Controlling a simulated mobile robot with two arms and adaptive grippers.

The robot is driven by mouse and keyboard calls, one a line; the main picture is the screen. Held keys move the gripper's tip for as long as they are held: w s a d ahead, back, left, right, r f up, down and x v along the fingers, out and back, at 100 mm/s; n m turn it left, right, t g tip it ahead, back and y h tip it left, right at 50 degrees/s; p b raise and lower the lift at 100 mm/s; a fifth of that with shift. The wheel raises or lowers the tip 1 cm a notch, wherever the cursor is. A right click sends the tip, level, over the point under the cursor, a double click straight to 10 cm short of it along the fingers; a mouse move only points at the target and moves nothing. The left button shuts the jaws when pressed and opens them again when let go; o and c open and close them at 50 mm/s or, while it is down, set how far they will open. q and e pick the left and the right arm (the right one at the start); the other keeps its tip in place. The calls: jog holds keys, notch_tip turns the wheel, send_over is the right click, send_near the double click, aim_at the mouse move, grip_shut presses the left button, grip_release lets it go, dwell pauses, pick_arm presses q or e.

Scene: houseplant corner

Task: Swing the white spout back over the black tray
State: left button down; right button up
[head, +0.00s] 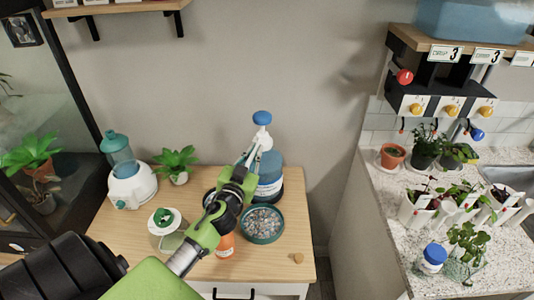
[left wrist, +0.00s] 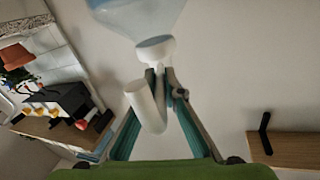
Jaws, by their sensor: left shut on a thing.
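A large blue-tinted bottle (head: 269,168) with a blue cap (head: 262,118) and a white label stands at the back of the wooden cabinet top. My left gripper (head: 249,157) reaches up to its neck from the front left. In the left wrist view the bottle (left wrist: 135,12) is at the top, and the curved white spout (left wrist: 147,108) comes from below its pale collar. My left gripper's teal fingers (left wrist: 166,78) are closed on the spout near the collar. In the head view the spout is mostly hidden by my gripper. I cannot clearly make out a black tray. My right gripper is not in view.
A round dish of grey pebbles (head: 262,222) stands in front of the bottle. An orange bottle (head: 226,246), a green-lidded jar (head: 166,234), a white-and-teal humidifier (head: 131,186) and a potted plant (head: 177,162) stand nearby. The cabinet's front right is mostly clear.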

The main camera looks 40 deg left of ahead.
aim_at(257, 138)
pick_arm(q)
jog(key=a+m+h, duration=0.1)
jog(key=h, duration=0.1)
jog(key=a+m+h, duration=0.1)
jog(key=m+h, duration=0.1)
jog(key=a+m+t+h, duration=0.1)
jog(key=h, duration=0.2)
jog(key=shift+s+a+m+b, duration=0.2)
jog(key=shift+m+b, duration=0.1)
jog(key=shift+m, duration=0.1)
jog(key=a+m+h+b, duration=0.1)
jog(key=h, duration=0.1)
jog(key=m+g+h+b, duration=0.1)
jog(key=h+b, duration=0.1)
jog(key=a+m+h+b, duration=0.1)
jog(key=m+h+b, duration=0.1)
jog(key=shift+w+a+g, duration=0.3)
jog(key=shift+w, duration=0.05)
jog(key=shift+r+h, duration=0.1)
jog(key=shift+h, duration=0.2)
jog(key=c, duration=2.1)
grip_release()
jog(key=shift+c, duration=0.2)
